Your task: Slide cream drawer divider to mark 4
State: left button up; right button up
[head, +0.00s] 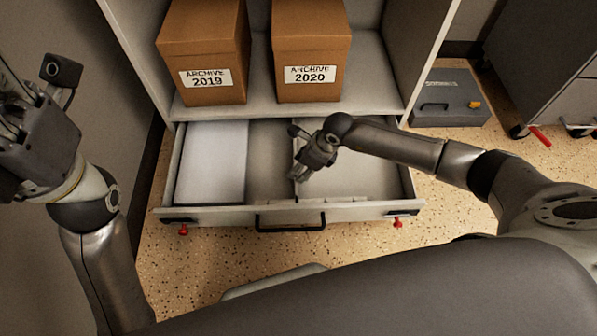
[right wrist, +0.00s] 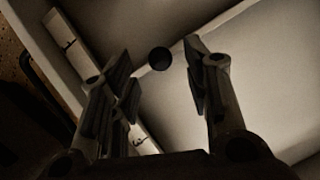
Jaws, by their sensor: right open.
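The open drawer (head: 338,212) sits under the shelf. The cream divider (head: 296,148) is a thin wall running front to back near the drawer's middle, partly hidden by my right gripper (head: 299,173). That gripper is low over the drawer, fingers pointing down at the divider. In the right wrist view its two fingers (right wrist: 158,68) are apart, with a dark round spot between their tips. A pale strip with small dark marks (right wrist: 138,138) runs behind the fingers; the mark numbers are too blurred to read. My left gripper (head: 22,95) is raised at the left, away from the drawer.
A white flat block or stack (head: 211,162) fills the drawer's left part. Boxes labelled Archive 2019 (head: 203,50) and Archive 2020 (head: 312,45) stand on the shelf above. A black handle (head: 290,222) is on the drawer front. A grey case (head: 447,97) lies on the floor at right.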

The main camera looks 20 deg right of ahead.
jog(key=shift+b+x, duration=0.35)
jog(key=shift+x, duration=0.75)
grip_shut()
